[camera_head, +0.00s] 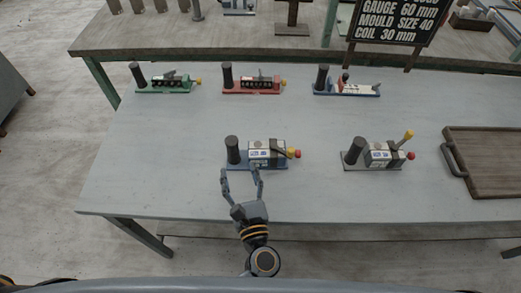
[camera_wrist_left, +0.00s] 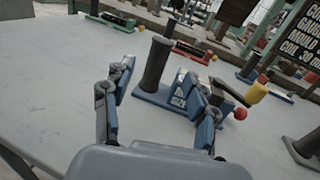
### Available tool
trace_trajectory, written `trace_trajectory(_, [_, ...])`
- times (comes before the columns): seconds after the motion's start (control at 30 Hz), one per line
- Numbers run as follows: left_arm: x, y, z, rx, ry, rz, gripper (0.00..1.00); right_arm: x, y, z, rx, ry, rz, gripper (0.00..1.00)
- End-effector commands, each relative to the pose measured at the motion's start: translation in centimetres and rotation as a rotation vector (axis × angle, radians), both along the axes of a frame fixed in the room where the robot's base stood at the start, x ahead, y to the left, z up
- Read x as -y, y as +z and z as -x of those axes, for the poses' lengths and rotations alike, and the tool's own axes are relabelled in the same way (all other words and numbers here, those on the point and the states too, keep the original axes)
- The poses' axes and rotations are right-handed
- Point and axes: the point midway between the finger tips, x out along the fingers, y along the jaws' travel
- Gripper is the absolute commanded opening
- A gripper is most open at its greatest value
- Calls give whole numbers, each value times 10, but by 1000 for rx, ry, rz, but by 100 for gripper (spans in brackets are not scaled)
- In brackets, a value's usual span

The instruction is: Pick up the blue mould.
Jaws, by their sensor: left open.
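A blue-based mould (camera_head: 243,166) with a dark upright cylinder, a white labelled block and yellow and red knobs sits on the near middle of the table. It also shows in the left wrist view (camera_wrist_left: 150,97), its block partly hidden by a finger. My left gripper (camera_head: 240,172) is open and empty at its near side, fingers pointing toward the dark cylinder; in the left wrist view (camera_wrist_left: 165,78) the cylinder appears between the fingers. I cannot tell whether they touch it. Another blue-based mould (camera_head: 343,93) stands in the back row at the right. My right gripper is not in view.
A green mould (camera_head: 164,87) and a red mould (camera_head: 252,87) stand in the back row. A grey mould (camera_head: 374,164) stands at the near right, beside a brown tray (camera_head: 483,188). A dark sign (camera_head: 396,20) stands behind. The table's left part is clear.

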Motion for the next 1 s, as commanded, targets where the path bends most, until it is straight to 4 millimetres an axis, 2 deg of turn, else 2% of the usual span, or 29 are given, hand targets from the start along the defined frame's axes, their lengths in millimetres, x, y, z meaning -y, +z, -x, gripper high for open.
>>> trace_trajectory(0.1, [-6, 4, -23, 3, -1, -2, 58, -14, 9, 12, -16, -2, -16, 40])
trace_trajectory(0.23, [-10, 2, -37, 1, -2, -1, 58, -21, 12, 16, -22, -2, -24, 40])
trace_trajectory(0.37, [-13, 2, -44, -1, -2, -2, 58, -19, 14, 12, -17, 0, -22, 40])
trace_trajectory(0.57, [-23, 3, -71, 2, -2, -5, 58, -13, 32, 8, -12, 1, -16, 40])
trace_trajectory(0.7, [-28, -1, -86, 0, -2, -4, 58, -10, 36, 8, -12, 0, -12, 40])
trace_trajectory(1.0, [-29, -3, -90, -1, -1, -2, 58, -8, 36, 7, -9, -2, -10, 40])
